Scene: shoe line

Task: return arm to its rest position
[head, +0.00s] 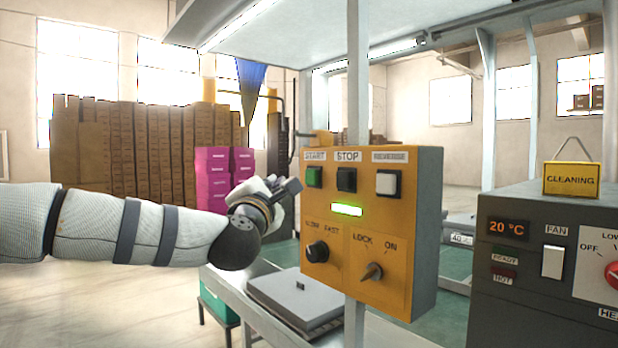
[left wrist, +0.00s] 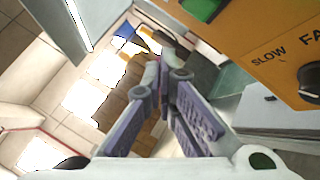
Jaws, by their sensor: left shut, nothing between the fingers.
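My left arm comes in from the left in the head view. My left gripper (head: 291,188) is at the left edge of the yellow control box (head: 425,230), beside the green START button (head: 314,177). I cannot tell whether it touches the box. In the left wrist view the fingers of my left gripper (left wrist: 165,68) meet at the tips with nothing between them. The yellow box (left wrist: 262,30) fills the upper right there, with part of the green button (left wrist: 203,8) at the top edge. A green light strip (head: 347,209) is lit on the box. My right gripper is not seen.
A grey post (head: 357,80) stands behind the box. A dark heater unit (head: 500,280) with a CLEANING sign (head: 571,179) is at right. A flat grey plate (head: 300,298) lies below the box. Pink boxes (head: 212,180) and stacked brown cartons (head: 140,145) stand behind; the floor at left is open.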

